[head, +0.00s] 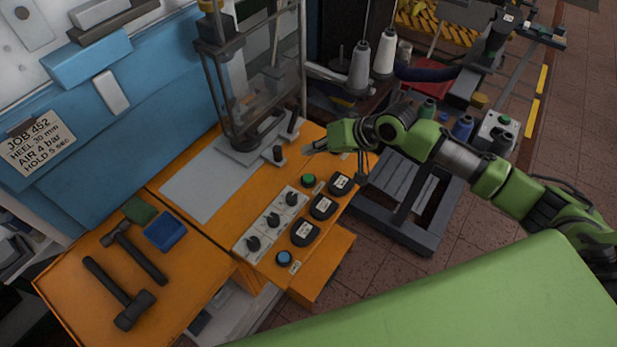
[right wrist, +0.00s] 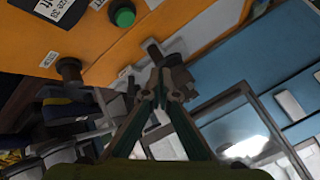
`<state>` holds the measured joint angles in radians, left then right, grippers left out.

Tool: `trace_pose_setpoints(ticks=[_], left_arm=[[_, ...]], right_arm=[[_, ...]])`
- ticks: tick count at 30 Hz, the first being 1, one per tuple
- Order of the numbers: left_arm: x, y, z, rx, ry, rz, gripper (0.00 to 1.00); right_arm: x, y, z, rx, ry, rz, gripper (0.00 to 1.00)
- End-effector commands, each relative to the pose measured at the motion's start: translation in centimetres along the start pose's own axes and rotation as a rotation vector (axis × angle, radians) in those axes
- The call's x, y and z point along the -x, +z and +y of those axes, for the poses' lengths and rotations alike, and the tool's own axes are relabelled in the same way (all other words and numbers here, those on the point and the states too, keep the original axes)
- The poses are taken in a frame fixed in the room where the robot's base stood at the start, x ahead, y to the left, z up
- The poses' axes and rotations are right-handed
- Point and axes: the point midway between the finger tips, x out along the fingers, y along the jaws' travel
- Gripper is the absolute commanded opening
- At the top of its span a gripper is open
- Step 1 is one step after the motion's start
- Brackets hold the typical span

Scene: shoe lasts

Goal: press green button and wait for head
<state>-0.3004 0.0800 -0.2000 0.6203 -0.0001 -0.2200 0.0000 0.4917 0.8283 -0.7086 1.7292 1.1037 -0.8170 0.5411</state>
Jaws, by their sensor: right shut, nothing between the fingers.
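My right gripper (head: 308,149) reaches in from the right, above the panel's back edge and behind the button. Its fingers (right wrist: 163,84) are shut and empty, apart from the button. The press head stands inside the clear-guarded frame (head: 255,90) at the back; its exact height is hard to tell. My left gripper is not in view.
Hammers (head: 133,310) and a blue block (head: 165,231) lie at the left. A grey metal stand (head: 405,200) and thread cones (head: 384,52) are beyond the panel. A sign (head: 38,143) reads JOB 452.

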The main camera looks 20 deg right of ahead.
Motion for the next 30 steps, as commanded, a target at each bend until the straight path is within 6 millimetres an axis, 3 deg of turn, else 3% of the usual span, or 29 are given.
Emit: trace_pose_setpoints(ticks=[15,30], left_arm=[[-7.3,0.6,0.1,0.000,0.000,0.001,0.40],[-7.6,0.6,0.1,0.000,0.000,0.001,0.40]], right_arm=[[-4.5,3.3,3.3,0.002,0.000,0.000,0.00],[-5.8,4.2,4.2,0.001,0.000,0.000,0.00]])
